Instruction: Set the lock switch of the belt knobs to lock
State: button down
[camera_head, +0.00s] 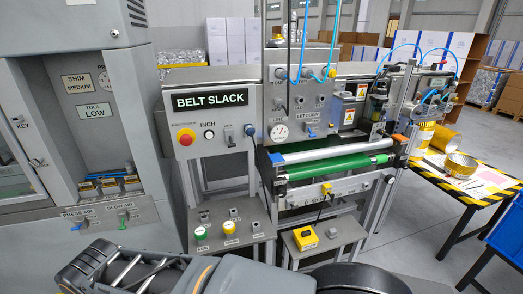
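No label reading "lock" is legible, and I cannot tell which control is the lock switch of the belt knobs. A grey panel under the BELT SLACK sign (210,100) carries a red button on yellow (185,137), a small INCH button (209,134), a dark toggle (229,136) and a blue-tipped lever (250,131). Lower down, a grey box (232,242) has green and yellow knobs and small switches with unreadable labels. My grey arm lies along the bottom edge, with what looks like my gripper (85,265) at lower left. Its fingertips are not clear.
A green roller (335,167) sits right of the panel. A yellow unit (305,238) sits on another low grey box. A cabinet with blue and green levers (123,218) stands at left. A black table with yellow-striped edges (470,195) is at right.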

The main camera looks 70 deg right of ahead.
aim_at(231, 145)
jog(key=z, duration=0.95)
jog(key=i, duration=0.8)
jog(key=z, duration=0.75)
